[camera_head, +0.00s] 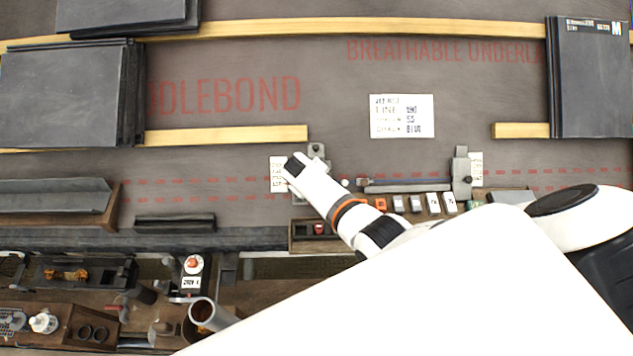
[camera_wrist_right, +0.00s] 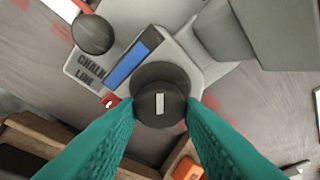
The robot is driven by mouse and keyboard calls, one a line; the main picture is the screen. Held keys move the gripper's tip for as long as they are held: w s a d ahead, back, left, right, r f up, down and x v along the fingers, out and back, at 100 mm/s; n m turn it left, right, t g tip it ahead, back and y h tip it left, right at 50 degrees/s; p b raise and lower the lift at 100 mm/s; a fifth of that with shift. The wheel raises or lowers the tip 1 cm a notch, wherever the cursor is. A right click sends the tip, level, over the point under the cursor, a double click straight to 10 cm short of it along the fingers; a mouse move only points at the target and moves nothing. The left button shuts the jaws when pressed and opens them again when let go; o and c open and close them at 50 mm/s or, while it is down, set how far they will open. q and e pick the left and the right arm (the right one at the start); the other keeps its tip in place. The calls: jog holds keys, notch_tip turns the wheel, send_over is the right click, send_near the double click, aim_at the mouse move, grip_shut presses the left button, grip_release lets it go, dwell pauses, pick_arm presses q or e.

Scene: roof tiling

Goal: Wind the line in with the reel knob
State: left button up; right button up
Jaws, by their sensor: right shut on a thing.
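The chalk line reel (camera_wrist_right: 92,72) is a grey body lettered "CHALK LINE" with a blue strip, in the right wrist view. Its dark round reel knob (camera_wrist_right: 160,80) has a pale mark on the top. The teal fingers of my right gripper (camera_wrist_right: 160,110) are shut on the knob, one on each side. In the head view my white right hand covers most of the reel, and a grey part (camera_head: 317,151) shows beside it. The line itself cannot be made out. My left gripper is not in view.
A grey fitting (camera_head: 462,172) stands to the right on the underlay. A tray row with an orange block (camera_head: 381,204) lies below. Slate stacks (camera_head: 62,95) and (camera_head: 592,80) stand at both sides on timber battens (camera_head: 225,135). A white card (camera_head: 402,116) lies on clear underlay.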

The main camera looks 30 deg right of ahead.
jog(key=m, duration=0.2)
jog(key=m+y+p, duration=0.1)
jog(key=m, duration=0.1)
jog(key=shift+r+y, duration=0.1)
jog(key=shift+y, duration=0.2)
jog(key=shift+d+m+y+p, duration=0.1)
jog(key=shift+m+y+p, duration=0.45)
jog(key=shift+m, duration=1.25)
jog(key=o, duration=0.9)
jog(key=shift+o, duration=0.2)
jog(key=shift+r, duration=0.25)
jog(key=p+v, duration=0.3)
jog(key=v, duration=0.8)
jog(key=shift+s+r+p, duration=0.2)
jog(key=shift+s+p, duration=0.05)
jog(key=shift+p, duration=0.1)
